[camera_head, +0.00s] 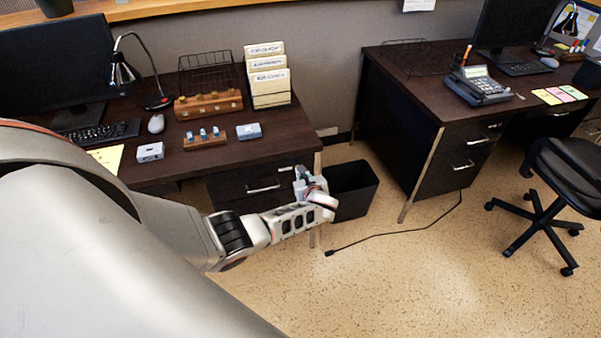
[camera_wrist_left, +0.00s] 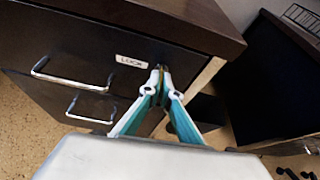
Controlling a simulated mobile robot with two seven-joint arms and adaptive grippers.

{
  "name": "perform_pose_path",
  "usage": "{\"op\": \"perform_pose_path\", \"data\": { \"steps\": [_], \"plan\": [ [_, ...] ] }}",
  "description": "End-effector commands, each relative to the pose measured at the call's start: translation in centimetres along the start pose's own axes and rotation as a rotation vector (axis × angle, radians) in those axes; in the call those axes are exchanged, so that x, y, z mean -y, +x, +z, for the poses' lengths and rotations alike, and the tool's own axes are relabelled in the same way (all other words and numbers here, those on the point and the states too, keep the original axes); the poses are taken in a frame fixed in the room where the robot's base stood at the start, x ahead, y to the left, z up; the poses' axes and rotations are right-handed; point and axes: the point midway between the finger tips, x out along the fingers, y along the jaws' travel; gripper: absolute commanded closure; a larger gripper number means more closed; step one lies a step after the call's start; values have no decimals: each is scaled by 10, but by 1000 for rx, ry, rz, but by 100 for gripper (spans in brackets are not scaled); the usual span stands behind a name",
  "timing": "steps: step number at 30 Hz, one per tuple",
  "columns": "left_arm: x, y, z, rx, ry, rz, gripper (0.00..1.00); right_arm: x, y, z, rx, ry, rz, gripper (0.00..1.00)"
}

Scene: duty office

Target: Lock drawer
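The dark drawer unit (camera_head: 235,186) is under the left desk, with a silver handle on its front. My left gripper (camera_head: 303,178) is at the right end of this front. In the wrist view its fingertips (camera_wrist_left: 160,72) are together just right of the label. They cover the lock; whether a key is between them is hard to see. My right gripper is not in view.
A black waste bin (camera_head: 352,190) stands on the floor just right of the left gripper. The desk top (camera_head: 215,165) above holds files, wooden holders and a lamp. A second desk (camera_head: 420,100), a black cable and an office chair (camera_head: 560,180) are to the right.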

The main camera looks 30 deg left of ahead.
Motion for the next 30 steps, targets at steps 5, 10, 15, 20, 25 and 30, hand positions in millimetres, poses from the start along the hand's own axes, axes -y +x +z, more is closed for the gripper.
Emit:
{"op": "perform_pose_path", "data": {
  "steps": [5,10,15,20,25,30],
  "plan": [
    [0,0,0,0,64,27,100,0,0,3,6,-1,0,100],
    [0,0,0,0,94,40,100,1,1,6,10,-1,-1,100],
    [0,0,0,1,102,43,100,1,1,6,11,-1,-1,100],
    [0,0,0,1,102,43,100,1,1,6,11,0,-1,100],
    [0,0,0,1,102,42,88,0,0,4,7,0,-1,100],
    [0,0,0,1,101,42,81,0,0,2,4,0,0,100]
  ]
}}
